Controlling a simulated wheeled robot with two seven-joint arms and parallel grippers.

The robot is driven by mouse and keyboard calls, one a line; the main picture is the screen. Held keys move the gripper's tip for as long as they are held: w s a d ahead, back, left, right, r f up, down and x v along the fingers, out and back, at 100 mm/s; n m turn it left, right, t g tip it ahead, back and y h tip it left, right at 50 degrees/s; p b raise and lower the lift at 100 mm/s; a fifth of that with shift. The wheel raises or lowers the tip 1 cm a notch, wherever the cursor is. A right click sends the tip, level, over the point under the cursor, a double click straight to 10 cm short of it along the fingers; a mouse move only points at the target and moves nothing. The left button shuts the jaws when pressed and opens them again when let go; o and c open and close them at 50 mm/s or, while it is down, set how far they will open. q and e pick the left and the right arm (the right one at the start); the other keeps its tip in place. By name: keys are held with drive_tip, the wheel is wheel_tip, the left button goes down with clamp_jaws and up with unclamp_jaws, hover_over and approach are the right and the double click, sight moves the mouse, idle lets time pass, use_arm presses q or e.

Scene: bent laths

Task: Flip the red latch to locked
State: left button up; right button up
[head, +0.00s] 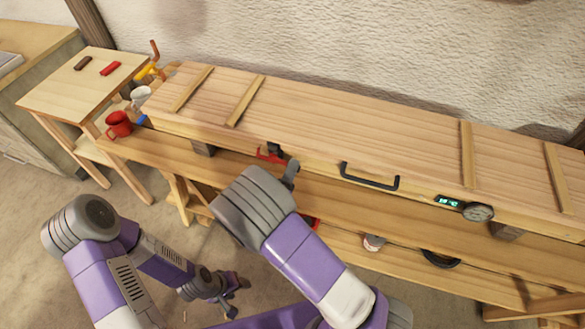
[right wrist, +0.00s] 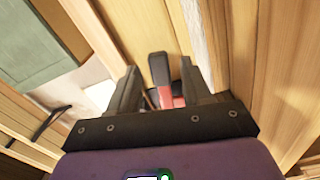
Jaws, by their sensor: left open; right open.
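The red latch (head: 267,156) is on the front face of the long wooden box, left of its black handle. Part of it is hidden behind my right gripper (head: 288,170). In the right wrist view the latch (right wrist: 178,101), red with a dark lever, shows between the two open fingers of my right gripper (right wrist: 160,82). I cannot tell whether the fingers touch it. My left gripper (head: 229,301) is open and empty, low over the floor, well away from the box.
The long wooden box (head: 345,125) stands on a bench, with a black handle (head: 368,181), a lit display (head: 447,201) and a round dial (head: 478,212). A side table (head: 75,87) and red mug (head: 118,125) are at left. A jar (head: 373,243) sits below.

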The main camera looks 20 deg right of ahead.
drive_tip(key=shift+x, duration=1)
drive_tip(key=shift+c, duration=0.5)
clamp_jaws()
